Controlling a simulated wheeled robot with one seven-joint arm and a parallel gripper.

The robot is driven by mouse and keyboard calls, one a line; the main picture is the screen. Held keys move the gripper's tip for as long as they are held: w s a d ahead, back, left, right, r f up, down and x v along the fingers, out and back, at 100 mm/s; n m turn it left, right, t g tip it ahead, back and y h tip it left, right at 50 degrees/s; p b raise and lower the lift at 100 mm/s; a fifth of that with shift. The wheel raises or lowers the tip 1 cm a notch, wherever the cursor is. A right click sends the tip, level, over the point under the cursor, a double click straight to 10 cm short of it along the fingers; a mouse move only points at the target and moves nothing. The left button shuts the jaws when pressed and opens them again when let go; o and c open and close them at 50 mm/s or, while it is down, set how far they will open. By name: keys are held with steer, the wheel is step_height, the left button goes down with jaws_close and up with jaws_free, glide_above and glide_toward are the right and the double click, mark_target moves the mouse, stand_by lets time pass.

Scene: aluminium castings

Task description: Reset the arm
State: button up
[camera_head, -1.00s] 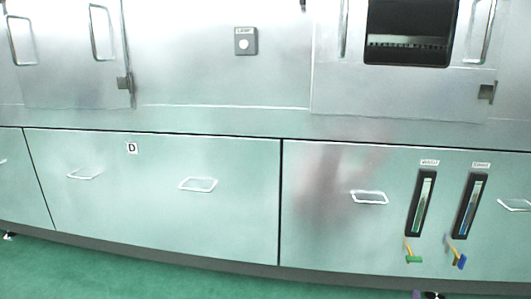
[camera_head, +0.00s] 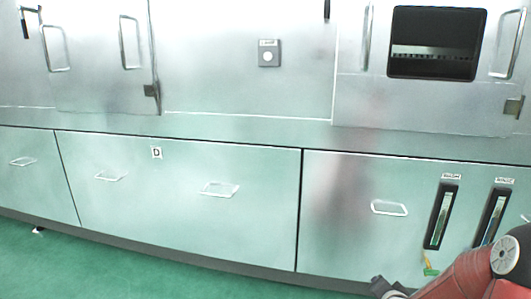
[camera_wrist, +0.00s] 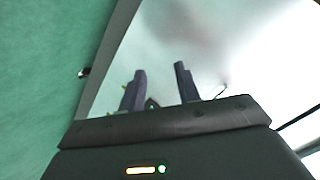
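My gripper (camera_wrist: 160,84) shows in the wrist view with its two dark fingers standing apart. Bright cabinet surface shows between the fingertips, and nothing is held between them. A small dark shape sits low between the fingers; I cannot tell what it is. In the head view my red and grey arm (camera_head: 476,277) is at the lower right, in front of the cabinet's lower panel. It hides part of the right gauge area, and the gripper's fingers cannot be made out there.
A long metal cabinet (camera_head: 240,240) with handles fills the head view. A dark window (camera_head: 437,42) is above. Green floor (camera_head: 110,265) is clear at lower left.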

steer(key=s+a+r+n+g+p, duration=0.25)
steer(key=s+a+r, duration=0.2)
steer(key=r, duration=0.25)
steer(key=s+a+r+n+g+p, duration=0.1)
steer(key=s+a+r+n, duration=0.3)
steer(key=a+r, duration=0.3)
steer(key=s+a+r+n+g+y+p, duration=0.1)
steer(key=s+a+r+n, duration=0.1)
steer(key=s+r, duration=0.3)
steer(key=s+a+r+n+g+y+p, duration=0.1)
steer(key=s+a+r, duration=0.3)
steer(key=s, duration=0.9)
steer(key=shift+s+r+n+g, duration=0.3)
steer(key=shift+r+n+g, duration=0.15)
steer(key=shift+r+n, duration=0.2)
steer(key=shift+a, duration=0.1)
